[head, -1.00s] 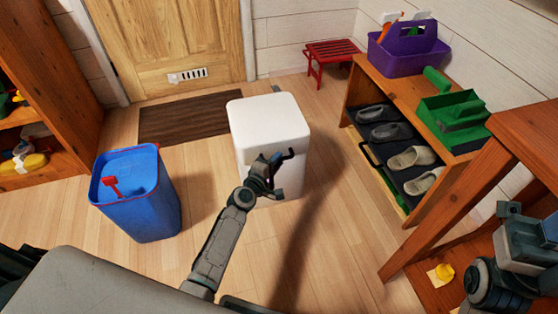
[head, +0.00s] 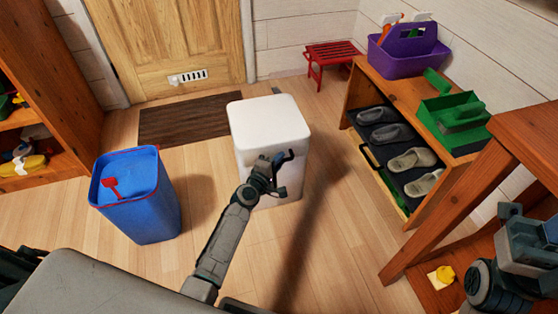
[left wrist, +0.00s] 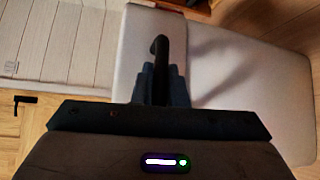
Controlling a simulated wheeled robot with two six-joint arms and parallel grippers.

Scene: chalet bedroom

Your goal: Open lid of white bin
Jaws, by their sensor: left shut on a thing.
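The white bin (head: 262,132) stands upright on the wood floor with its lid (head: 268,112) down. My left gripper (head: 279,160) is in front of the bin's upper front, just below the lid's near edge. It is shut on a slim black hooked piece (left wrist: 161,50), which sticks out past the fingers in the left wrist view. I cannot tell whether this piece is fixed to the bin or touches it. The pale bin surface (left wrist: 240,75) fills much of that view behind the fingers. My right arm shows at the right edge, but its fingertips are not visible.
A blue bin (head: 140,205) with a red scoop stands left of the white bin. A shoe rack (head: 350,115) with several shoes stands to the right, with a purple caddy (head: 405,55) on top. A brown mat (head: 190,118) lies before the door.

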